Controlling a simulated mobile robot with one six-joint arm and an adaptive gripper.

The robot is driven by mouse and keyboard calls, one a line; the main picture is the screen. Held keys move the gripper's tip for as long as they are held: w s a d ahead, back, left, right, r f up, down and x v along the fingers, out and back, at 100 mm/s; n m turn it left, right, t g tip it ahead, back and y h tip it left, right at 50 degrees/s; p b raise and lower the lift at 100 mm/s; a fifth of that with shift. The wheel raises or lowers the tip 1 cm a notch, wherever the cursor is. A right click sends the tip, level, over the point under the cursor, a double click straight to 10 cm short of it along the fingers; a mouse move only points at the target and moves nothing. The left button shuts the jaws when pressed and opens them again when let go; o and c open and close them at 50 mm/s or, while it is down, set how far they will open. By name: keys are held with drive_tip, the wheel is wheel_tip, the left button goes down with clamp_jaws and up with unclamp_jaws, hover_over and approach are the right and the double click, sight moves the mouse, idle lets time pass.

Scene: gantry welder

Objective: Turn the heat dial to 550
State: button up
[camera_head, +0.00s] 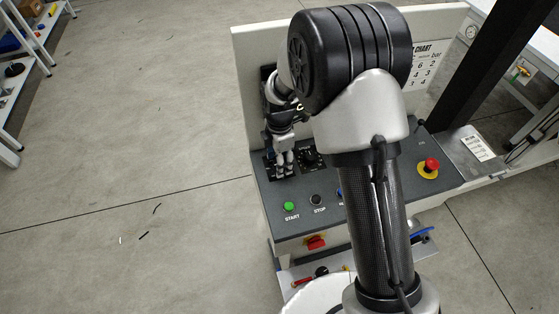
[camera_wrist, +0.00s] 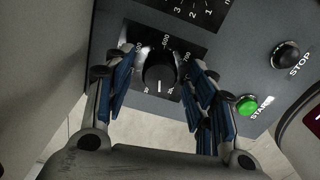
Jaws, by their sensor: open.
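The heat dial (camera_wrist: 160,73) is a round black knob with a white pointer mark on a black scale plate in the wrist view. The printed numbers 500, 600 and 700 run along the plate's far side, and the white mark is on the side toward my gripper. My gripper (camera_wrist: 160,95) is open, with one finger on each side of the dial; I cannot tell whether they touch it. In the head view my gripper (camera_head: 284,165) is over the left part of the control panel and hides the dial there.
A green START button (camera_head: 289,206) and black STOP button (camera_head: 316,199) sit in front of my gripper. Another black dial (camera_head: 309,157) is just right of it. A red emergency stop (camera_head: 430,165) is farther right. An upright white panel (camera_head: 245,75) stands behind. My arm covers the panel's middle.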

drive_tip(key=shift+f, duration=0.1)
drive_tip(key=shift+c, duration=0.3)
drive_tip(key=c, duration=1)
